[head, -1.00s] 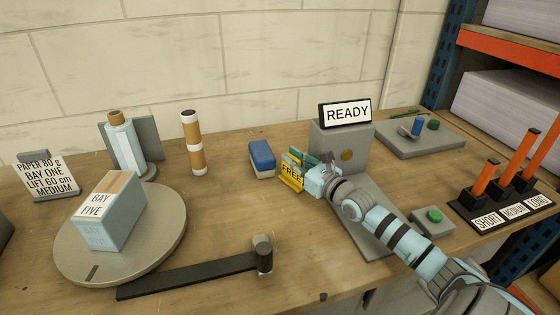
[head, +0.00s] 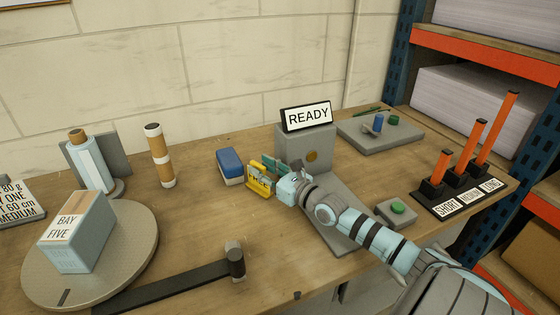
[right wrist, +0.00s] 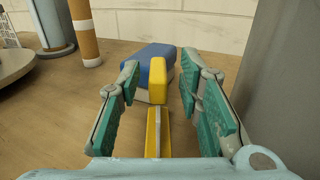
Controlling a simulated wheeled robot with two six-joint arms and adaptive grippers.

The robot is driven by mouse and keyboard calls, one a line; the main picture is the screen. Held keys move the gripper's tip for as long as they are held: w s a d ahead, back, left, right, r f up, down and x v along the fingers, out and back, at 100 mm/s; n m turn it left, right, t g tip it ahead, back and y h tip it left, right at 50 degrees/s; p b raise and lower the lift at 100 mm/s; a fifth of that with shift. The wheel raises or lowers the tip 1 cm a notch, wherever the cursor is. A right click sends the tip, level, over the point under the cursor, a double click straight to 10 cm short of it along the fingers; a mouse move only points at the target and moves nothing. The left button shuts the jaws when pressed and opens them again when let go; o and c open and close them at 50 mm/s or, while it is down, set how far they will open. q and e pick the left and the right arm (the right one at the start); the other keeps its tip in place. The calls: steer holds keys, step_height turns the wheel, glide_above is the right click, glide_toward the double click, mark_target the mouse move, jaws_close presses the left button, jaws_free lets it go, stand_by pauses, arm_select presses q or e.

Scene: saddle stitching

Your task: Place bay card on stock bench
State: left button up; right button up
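The yellow card reading FREE (head: 258,183) stands on the wooden stock bench (head: 195,215), just right of the blue block in the head view. In the right wrist view the yellow card (right wrist: 156,105) is between the fingers, with a clear gap to the right finger. My right gripper (head: 272,177) is low at the bench, its teal-padded fingers (right wrist: 160,95) spread either side of the card. The fingers partly hide the card in the head view. My left gripper is not in view.
A blue block (head: 230,165) with a pale base sits just beyond the card. A grey stand with a READY sign (head: 308,116) rises close right of the gripper. A turntable (head: 130,255) with a BAY FIVE box (head: 75,235) and a dark long-handled tool (head: 180,281) lie left.

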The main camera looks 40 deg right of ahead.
steer(key=s+p, duration=0.1)
steer(key=s, duration=0.1)
steer(key=s+r+p, duration=0.1)
steer(key=s+p, duration=0.1)
steer(key=shift+s+d, duration=0.15)
steer(key=shift+s, duration=0.1)
steer(key=s, duration=0.1)
steer(key=s+p, duration=0.1)
steer(key=s, duration=0.3)
steer(key=shift+s+d+f+p, duration=0.1)
steer(key=shift+f+p, duration=0.15)
steer(key=shift+p, duration=0.1)
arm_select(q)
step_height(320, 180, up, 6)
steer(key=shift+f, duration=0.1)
arm_select(e)
steer(key=shift+s+f, duration=0.1)
steer(key=shift+s, duration=0.15)
